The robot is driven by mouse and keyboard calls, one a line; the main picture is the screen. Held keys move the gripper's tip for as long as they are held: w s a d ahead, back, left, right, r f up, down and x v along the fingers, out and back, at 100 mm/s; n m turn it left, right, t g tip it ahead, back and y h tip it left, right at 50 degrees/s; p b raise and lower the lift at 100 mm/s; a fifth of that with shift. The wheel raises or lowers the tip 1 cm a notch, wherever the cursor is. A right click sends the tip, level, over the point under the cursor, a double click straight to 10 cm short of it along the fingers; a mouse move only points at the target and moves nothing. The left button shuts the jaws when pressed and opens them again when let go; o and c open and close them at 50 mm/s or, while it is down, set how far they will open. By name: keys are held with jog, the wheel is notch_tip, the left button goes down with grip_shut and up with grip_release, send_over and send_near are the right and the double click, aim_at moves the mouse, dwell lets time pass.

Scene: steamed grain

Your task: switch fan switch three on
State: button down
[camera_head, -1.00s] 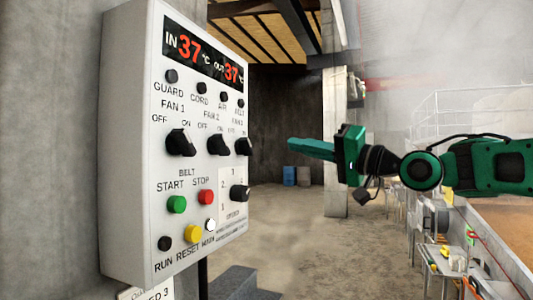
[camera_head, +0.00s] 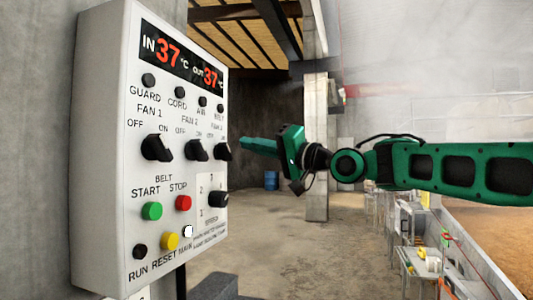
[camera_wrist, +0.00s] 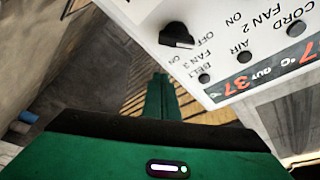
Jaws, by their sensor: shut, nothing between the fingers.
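The fan 3 switch is a black rotary knob (camera_head: 222,151) at the right end of the knob row on the white control panel (camera_head: 95,150). In the wrist view the same knob (camera_wrist: 176,36) sits by the labels OFF, ON and FAN 3; which one it points to is hard to tell. My green gripper (camera_head: 246,142) is shut and empty, just right of the knob at about its height, with a small gap in the picture. In the wrist view my closed fingers (camera_wrist: 158,82) lie below the knob, apart from it.
The fan 1 knob (camera_head: 157,148) and fan 2 knob (camera_head: 197,150) sit left of it. A selector knob (camera_head: 218,199), a green start button (camera_head: 152,211) and a red stop button (camera_head: 183,203) are below. Open floor lies behind my gripper; a blue barrel (camera_head: 271,180) stands farther back.

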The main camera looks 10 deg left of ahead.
aim_at(224, 152)
jog(key=shift+s+a+f, duration=0.4)
jog(key=shift+s+f, duration=0.15)
jog(key=shift+s, duration=0.1)
jog(key=shift+s+a+f, duration=0.35)
jog(key=shift+s+f, duration=0.2)
jog(key=shift+s, duration=0.1)
jog(key=shift+d, duration=0.1)
jog(key=shift+f+m, duration=0.1)
jog(key=shift+m, duration=0.2)
jog(key=shift+f+m+t+h, duration=0.1)
jog(key=shift+m+t+h, duration=0.2)
jog(key=shift+m, duration=0.4)
